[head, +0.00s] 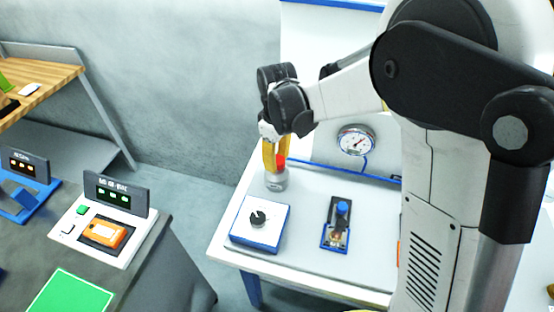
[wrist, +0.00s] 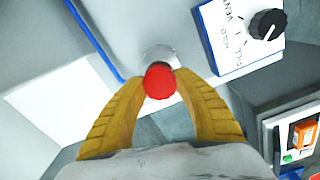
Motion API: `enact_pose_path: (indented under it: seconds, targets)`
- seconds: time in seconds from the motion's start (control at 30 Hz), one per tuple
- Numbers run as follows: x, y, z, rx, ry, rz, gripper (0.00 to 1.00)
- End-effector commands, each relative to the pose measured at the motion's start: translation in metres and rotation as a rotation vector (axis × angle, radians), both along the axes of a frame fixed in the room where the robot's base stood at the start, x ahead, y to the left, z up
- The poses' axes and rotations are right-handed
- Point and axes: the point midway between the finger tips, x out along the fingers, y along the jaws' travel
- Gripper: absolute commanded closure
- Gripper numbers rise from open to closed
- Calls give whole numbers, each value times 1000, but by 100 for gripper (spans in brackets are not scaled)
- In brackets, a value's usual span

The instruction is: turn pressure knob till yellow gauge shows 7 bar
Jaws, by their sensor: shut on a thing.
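A red round knob (head: 281,161) stands on a grey cylindrical base (head: 275,182) near the table's back left. My gripper (head: 273,157) comes down over it from above. In the wrist view, the yellow fingers of my gripper (wrist: 161,76) close on both sides of the red knob (wrist: 160,82). A round gauge (head: 356,140) with a white face and grey rim is on the upright panel behind. Its reading is too small to tell, and no yellow shows on it. A yellow sliver (head: 360,311) shows at the bottom edge; what it is cannot be told.
A blue-edged white box with a black dial (head: 257,218) stands in front of the knob. A blue-framed device (head: 338,225) is right of it. A blue pipe (head: 375,175) runs along the panel. A dark bench with an orange device (head: 103,233) is at left.

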Motion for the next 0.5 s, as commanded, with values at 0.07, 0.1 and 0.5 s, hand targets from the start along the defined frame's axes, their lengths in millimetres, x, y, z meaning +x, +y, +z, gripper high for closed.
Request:
enact_pose_path:
  seconds: [0.07, 0.1, 0.5]
  targets:
    - [0, 0, 0, 0, 0, -71, 94]
    - [0, 0, 0, 0, 0, -109, 94]
    - [0, 0, 0, 0, 0, -461, 94]
